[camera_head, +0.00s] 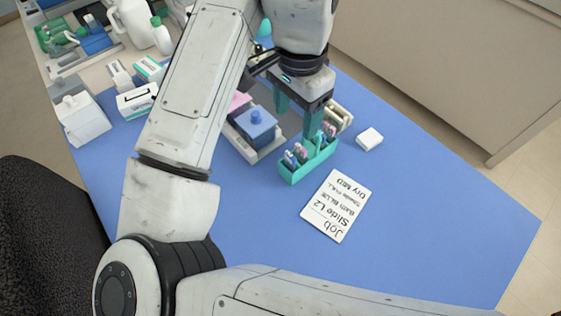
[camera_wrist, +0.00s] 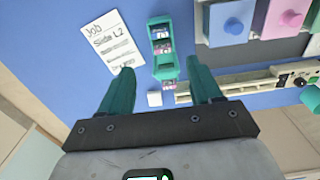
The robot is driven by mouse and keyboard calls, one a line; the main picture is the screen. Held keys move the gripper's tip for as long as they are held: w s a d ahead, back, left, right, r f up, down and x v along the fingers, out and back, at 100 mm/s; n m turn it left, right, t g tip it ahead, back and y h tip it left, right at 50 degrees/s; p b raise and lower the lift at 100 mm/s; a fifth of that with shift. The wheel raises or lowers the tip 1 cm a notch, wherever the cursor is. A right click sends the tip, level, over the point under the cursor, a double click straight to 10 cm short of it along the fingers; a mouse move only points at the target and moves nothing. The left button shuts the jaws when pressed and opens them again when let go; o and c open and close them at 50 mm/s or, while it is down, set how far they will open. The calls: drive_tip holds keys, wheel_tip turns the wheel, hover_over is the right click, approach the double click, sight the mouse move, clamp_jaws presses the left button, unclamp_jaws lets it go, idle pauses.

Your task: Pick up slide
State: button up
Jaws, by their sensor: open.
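A teal slide rack (camera_head: 308,168) stands on the blue mat, with slides upright in it in a near group (camera_head: 295,154) and a far group (camera_head: 326,133). In the wrist view the rack (camera_wrist: 166,67) lies beyond my fingers, near the line between them; slide ends (camera_wrist: 162,46) with pink and dark labels show. Single slides are too small to tell apart. My gripper (camera_head: 298,118) has teal fingers pointing down over the rack's far side. In the wrist view my gripper (camera_wrist: 160,66) has its fingers wide apart with nothing between them.
A job card (camera_head: 337,205) beside the rack reads "Slide L2", "BLUE" and "Dry MID". A blue-lidded bath (camera_head: 256,123) and a pink-lidded bath (camera_wrist: 286,17) stand close left of the rack in the head view. A small white block (camera_head: 369,138) lies right. The mat's right side is clear.

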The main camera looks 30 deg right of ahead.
sight(290, 155)
drive_tip(key=f, duration=0.3)
drive_tip(key=f+p, duration=0.1)
drive_tip(key=f, duration=0.6)
drive_tip(key=shift+a+f+p, duration=0.35)
drive_tip(key=shift+f+p, duration=0.05)
drive_tip(key=shift+c, duration=0.3)
clamp_jaws()
